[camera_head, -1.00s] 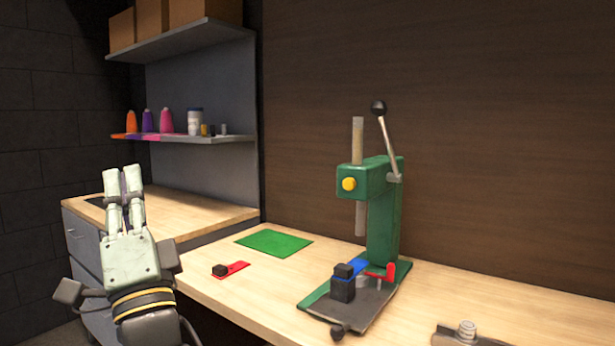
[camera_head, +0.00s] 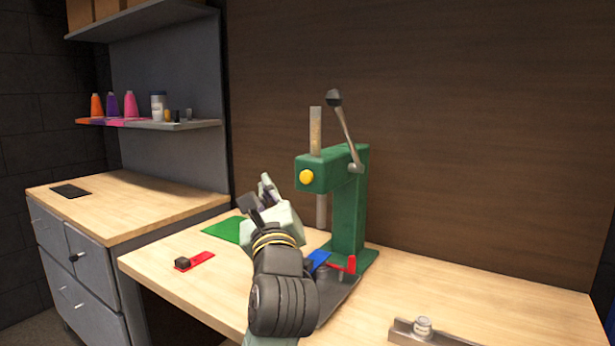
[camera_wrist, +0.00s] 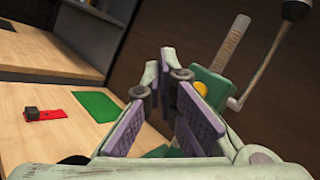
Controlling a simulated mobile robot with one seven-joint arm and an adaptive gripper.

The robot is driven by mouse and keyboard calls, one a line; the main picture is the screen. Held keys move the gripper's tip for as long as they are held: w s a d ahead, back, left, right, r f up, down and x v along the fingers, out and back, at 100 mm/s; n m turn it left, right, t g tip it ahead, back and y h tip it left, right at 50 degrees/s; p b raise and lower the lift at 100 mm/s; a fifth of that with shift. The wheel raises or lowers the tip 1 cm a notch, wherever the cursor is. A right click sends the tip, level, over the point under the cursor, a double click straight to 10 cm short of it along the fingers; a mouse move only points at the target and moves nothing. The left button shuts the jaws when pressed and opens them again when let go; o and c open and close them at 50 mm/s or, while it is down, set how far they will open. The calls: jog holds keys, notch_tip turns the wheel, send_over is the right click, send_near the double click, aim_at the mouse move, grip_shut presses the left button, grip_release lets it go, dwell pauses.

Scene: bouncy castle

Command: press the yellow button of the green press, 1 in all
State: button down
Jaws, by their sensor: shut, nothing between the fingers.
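The green press (camera_head: 349,215) stands on the wooden workbench, with a round yellow button (camera_head: 307,177) on the front of its head. A lever with a dark knob rises from its side. My gripper (camera_head: 266,183) is shut and empty, left of the button and about level with it in the head view, apart from it. In the wrist view, the fingers (camera_wrist: 163,62) stand left of the yellow button (camera_wrist: 202,88) and partly cover the green press (camera_wrist: 218,87). My arm hides part of the press base in the head view.
A red piece with a dark block (camera_head: 194,261) and a green mat (camera_head: 226,229) lie on the workbench (camera_head: 400,290) to the left. A blue piece (camera_head: 319,259) and red piece (camera_head: 345,264) sit at the press base. A metal fixture (camera_head: 424,328) lies at front right.

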aim_at(300, 178)
jog(key=shift+w+d, duration=0.85)
jog(key=shift+w, duration=0.35)
jog(key=shift+w+d, duration=0.85)
jog(key=shift+w, duration=0.3)
jog(key=shift+w+d, duration=0.85)
jog(key=shift+w, duration=0.35)
jog(key=shift+w+d, duration=0.25)
jog(key=shift+w, duration=0.05)
jog(key=shift+w+d+p, duration=0.4)
jog(key=shift+w, duration=0.1)
jog(key=shift+s+a, duration=0.6)
jog(key=shift+s, duration=0.2)
jog(key=shift+s+a, duration=0.75)
jog(key=shift+s, duration=0.3)
jog(key=shift+s+a, duration=0.75)
jog(key=shift+s, duration=0.25)
